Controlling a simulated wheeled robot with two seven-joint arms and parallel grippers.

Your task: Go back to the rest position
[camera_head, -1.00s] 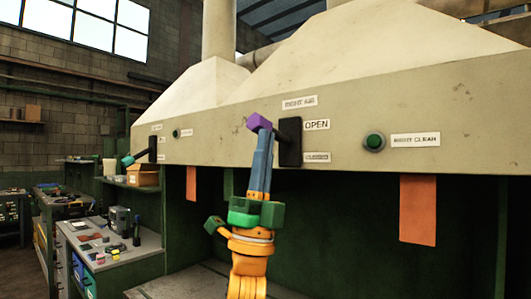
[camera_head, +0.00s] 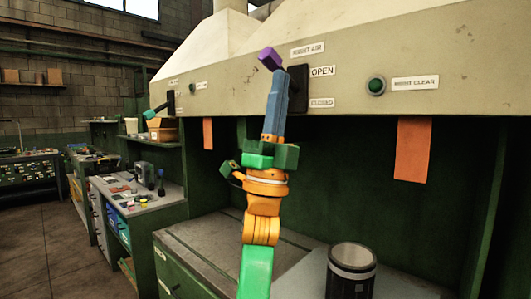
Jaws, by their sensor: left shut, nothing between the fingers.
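My left gripper (camera_head: 276,74) is at the end of the orange and green arm that rises from the bottom of the head view. Its blue fingers are shut, point up and have nothing between them. The fingertips overlap the lower edge of a purple lever handle (camera_head: 269,58) in the picture; I cannot tell if they touch it. The lever's black mount (camera_head: 299,82) is on the hood front, beside the OPEN label (camera_head: 322,71) and partly behind the fingers. My right gripper is not in view.
The beige hood front (camera_head: 455,80) spans the view, with a green button (camera_head: 376,86) and orange strips (camera_head: 413,150) below. A teal-handled lever (camera_head: 154,113) is farther left. A black canister (camera_head: 350,272) stands at lower right. A cluttered bench (camera_head: 120,207) and open floor (camera_head: 50,245) lie left.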

